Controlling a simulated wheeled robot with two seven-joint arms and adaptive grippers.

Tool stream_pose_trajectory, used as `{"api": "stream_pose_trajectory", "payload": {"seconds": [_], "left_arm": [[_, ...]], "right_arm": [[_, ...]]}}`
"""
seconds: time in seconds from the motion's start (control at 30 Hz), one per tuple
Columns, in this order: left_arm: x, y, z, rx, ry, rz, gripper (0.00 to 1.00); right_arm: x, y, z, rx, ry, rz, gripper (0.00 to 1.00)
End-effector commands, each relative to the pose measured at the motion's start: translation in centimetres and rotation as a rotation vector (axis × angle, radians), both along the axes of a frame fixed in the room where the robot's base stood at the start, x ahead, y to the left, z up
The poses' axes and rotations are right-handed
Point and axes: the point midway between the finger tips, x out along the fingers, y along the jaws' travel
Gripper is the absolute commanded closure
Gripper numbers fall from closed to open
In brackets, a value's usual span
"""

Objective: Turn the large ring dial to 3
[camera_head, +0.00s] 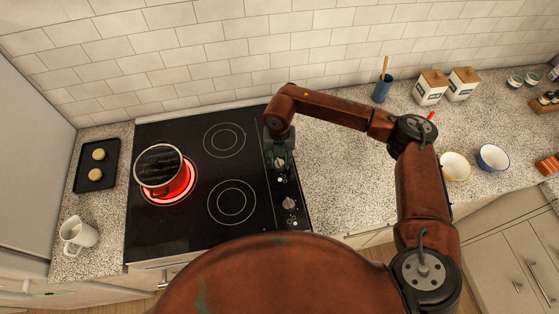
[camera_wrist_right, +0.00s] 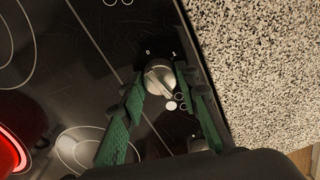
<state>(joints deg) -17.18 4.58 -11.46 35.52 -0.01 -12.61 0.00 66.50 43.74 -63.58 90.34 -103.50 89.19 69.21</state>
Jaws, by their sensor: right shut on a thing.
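A silver dial (camera_wrist_right: 157,77) sits on the black control strip at the right side of the cooktop (camera_head: 150,226). My right gripper (camera_head: 281,168) comes down over this strip in the head view and mostly hides the dial. In the right wrist view its two green fingers (camera_wrist_right: 161,73) are on either side of the dial and shut on it. The marks 0 and 1 show beyond the dial, and small ring marks with one white spot lie beside it. A mark 3 cannot be made out. A second dial (camera_head: 289,203) is nearer the front edge. My left gripper is not in view.
A black tray (camera_head: 96,166) and a white pitcher (camera_head: 78,234) are further left. A blue utensil cup (camera_head: 382,91) and bowls are on the right counter. The counter just right of the cooktop is clear.

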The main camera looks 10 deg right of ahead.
Motion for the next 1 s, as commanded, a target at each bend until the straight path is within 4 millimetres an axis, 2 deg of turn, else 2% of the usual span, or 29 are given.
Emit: {"api": "stream_pose_trajectory", "payload": {"seconds": [0.4, 0.93, 0.97, 1.0], "left_arm": [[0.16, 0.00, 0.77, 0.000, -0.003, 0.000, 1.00], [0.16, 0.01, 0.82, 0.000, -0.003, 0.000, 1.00], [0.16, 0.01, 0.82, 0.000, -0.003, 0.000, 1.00], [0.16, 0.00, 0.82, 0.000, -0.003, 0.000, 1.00]], "right_arm": [[0.13, -0.02, 0.16, 0.000, -0.003, -0.183, 0.95], [0.13, -0.01, 0.12, 0.001, -0.003, -0.207, 0.95], [0.13, -0.01, 0.12, 0.001, -0.003, -0.207, 0.70], [0.13, -0.01, 0.12, 0.001, -0.003, -0.207, 0.67]]}}
